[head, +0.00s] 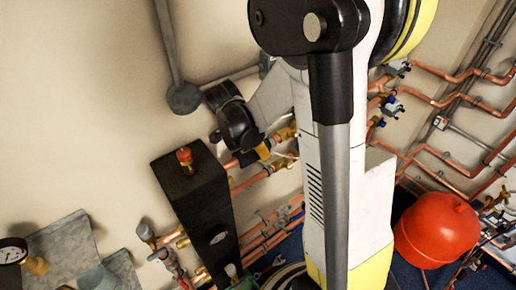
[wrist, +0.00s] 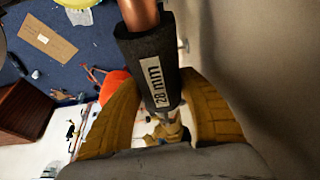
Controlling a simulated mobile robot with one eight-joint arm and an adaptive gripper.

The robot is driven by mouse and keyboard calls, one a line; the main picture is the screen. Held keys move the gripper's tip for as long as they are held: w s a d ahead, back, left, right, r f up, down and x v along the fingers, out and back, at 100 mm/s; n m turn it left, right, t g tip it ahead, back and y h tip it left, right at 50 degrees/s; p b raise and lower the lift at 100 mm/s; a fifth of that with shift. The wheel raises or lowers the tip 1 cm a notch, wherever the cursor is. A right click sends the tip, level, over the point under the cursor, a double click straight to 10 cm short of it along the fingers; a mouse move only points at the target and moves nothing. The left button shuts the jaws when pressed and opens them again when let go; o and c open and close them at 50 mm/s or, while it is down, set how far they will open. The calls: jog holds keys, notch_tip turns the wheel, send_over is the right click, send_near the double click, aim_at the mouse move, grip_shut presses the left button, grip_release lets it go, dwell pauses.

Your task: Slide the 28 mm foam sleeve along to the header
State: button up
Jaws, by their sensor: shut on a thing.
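The black foam sleeve (wrist: 147,55), labelled "28 mm", sits around a copper pipe (wrist: 140,14) in the wrist view. The pipe emerges bare from its upper end. My gripper (wrist: 162,88) has its yellow-brown fingers on both sides of the sleeve and is shut on it. A brass fitting (wrist: 172,132) shows just below the sleeve's lower end. In the head view my gripper (head: 262,150) is by the copper pipes at the wall, and the sleeve cannot be made out there. A tall black block (head: 200,205) with a brass top fitting stands left of it; I cannot tell whether it is the header.
My arm hides much of the head view's middle. A red round vessel (head: 438,230) stands at right, near several copper pipes with valves. A pressure gauge (head: 12,252) is at lower left. A cardboard piece (wrist: 48,40) lies on the blue floor.

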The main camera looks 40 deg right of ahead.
aim_at(241, 153)
jog(key=shift+a, duration=0.15)
jog(key=shift+s+a+b, duration=0.1)
jog(key=shift+a+b, duration=0.2)
jog(key=shift+a, duration=2.1)
jog(key=shift+a, duration=0.1)
jog(key=o, duration=1.2)
